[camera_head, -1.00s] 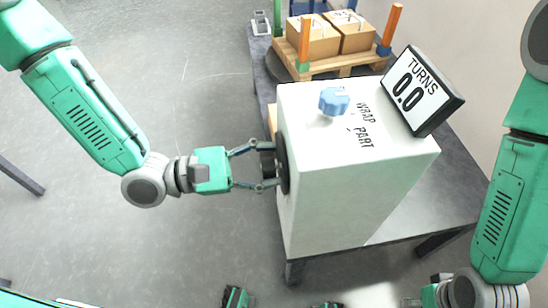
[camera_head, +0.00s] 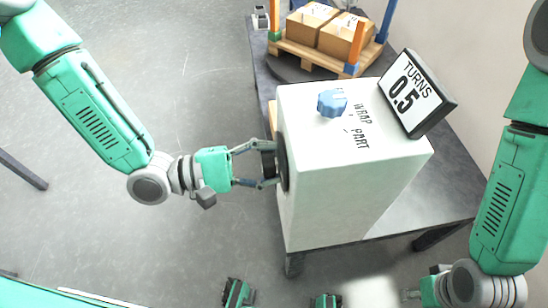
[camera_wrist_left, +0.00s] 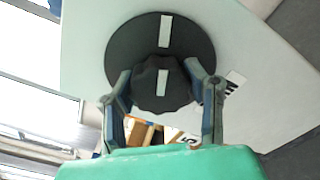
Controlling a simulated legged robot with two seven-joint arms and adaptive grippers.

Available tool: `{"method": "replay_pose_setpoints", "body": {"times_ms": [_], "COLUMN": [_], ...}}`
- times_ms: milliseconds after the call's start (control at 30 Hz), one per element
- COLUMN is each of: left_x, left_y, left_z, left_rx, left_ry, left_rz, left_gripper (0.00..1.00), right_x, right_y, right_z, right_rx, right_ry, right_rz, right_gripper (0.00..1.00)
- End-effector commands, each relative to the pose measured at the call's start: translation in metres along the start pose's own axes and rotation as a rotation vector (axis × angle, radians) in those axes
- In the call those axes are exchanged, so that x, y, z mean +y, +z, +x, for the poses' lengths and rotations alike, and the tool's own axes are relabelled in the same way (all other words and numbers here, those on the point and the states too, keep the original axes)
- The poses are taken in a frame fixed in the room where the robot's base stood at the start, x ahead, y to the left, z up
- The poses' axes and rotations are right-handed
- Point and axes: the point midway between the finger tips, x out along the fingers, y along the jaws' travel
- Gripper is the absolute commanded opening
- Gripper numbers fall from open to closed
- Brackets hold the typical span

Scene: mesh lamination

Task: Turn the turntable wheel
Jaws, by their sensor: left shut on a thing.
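The turntable wheel (camera_head: 284,163) is a dark disc on the left side of a white box. In the left wrist view its black knob (camera_wrist_left: 161,92) and disc (camera_wrist_left: 120,45) carry white stripes that line up. My left gripper (camera_head: 268,165) is shut on the knob, one finger on each side. The display (camera_head: 416,93) on the box reads TURNS 0.5.
A blue knob (camera_head: 332,102) sits on top of the white box (camera_head: 330,190), beside the words WRAP and PART. The box stands on a grey table (camera_head: 430,195). Open floor (camera_head: 190,80) lies to the left.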

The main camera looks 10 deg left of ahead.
Motion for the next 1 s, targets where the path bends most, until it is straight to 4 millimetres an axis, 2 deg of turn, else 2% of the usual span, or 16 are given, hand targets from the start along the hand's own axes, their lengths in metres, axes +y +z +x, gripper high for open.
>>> {"method": "replay_pose_setpoints", "body": {"times_ms": [300, 333, 367, 400, 767, 867, 1000], "left_x": [-0.004, -0.004, -0.004, -0.003, -0.002, -0.001, -0.001], "left_y": [-0.003, -0.003, -0.003, -0.002, -0.001, -0.001, -0.002], "left_z": [-0.003, -0.003, -0.003, -0.003, -0.002, -0.014, -0.043], "left_rx": [0.01, 0.01, 0.01, 0.009, 0.007, 0.009, 0.011], "left_ry": [-0.008, -0.008, -0.008, -0.007, -0.006, -0.005, -0.003], "left_rz": [-0.005, -0.005, -0.005, -0.004, -0.001, -0.001, -0.002], "left_gripper": [0.11, 0.5, 0.61, 0.63, 0.63, 0.63, 0.63], "right_x": [0.0, 0.0, 0.0, 0.0, 0.0, 0.001, 0.0], "right_y": [0.0, 0.0, 0.0, 0.0, 0.002, 0.002, 0.002], "right_z": [0.0, 0.0, 0.0, 0.0, 0.0, 0.0, -0.001], "right_rx": [0.0, 0.0, 0.0, 0.0, 0.002, 0.002, 0.002], "right_ry": [0.0, 0.0, 0.0, 0.0, 0.0, -0.001, 0.0], "right_rz": [0.0, 0.0, 0.0, 0.0, 0.0, 0.0, 0.0], "right_gripper": [0.4, 0.4, 0.4, 0.4, 0.4, 0.4, 0.4]}}
